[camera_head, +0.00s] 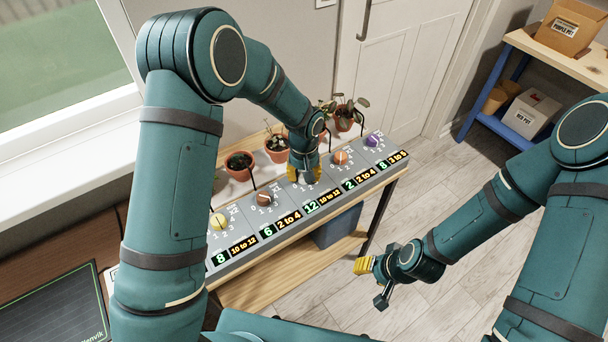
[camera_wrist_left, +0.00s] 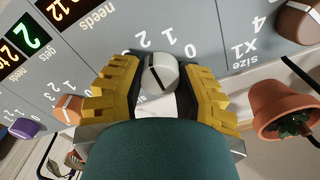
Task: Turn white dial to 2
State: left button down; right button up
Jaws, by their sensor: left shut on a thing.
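The white dial (camera_wrist_left: 159,73) sits on the grey panel (camera_wrist_left: 110,28), with 0, 1 and 2 printed around it. A dark line crosses its face from upper left to lower right in the left wrist view; its upper end leans toward the 2. My left gripper (camera_head: 304,174) is shut on the dial, and its yellow fingers are on both sides of it in the left wrist view (camera_wrist_left: 158,92). In the head view the gripper mostly hides the dial. My right gripper (camera_head: 363,266) hangs away from the panel, right of the bench; its finger opening is unclear.
Yellow (camera_head: 219,221), brown (camera_head: 263,199), orange (camera_head: 341,158) and purple (camera_head: 374,139) dials flank it along the panel, above lit number displays. Potted plants (camera_head: 239,165) stand behind. A blue-framed shelf (camera_head: 505,135) with boxes stands at right. The floor (camera_head: 440,212) between is clear.

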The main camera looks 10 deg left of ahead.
pick_arm(q)
jog(key=shift+s+f+n, duration=0.1)
jog(key=shift+n, duration=0.2)
jog(key=c, duration=0.5)
grip_release()
jog(key=shift+r, duration=0.55)
notch_tip(320, 180, up, 11)
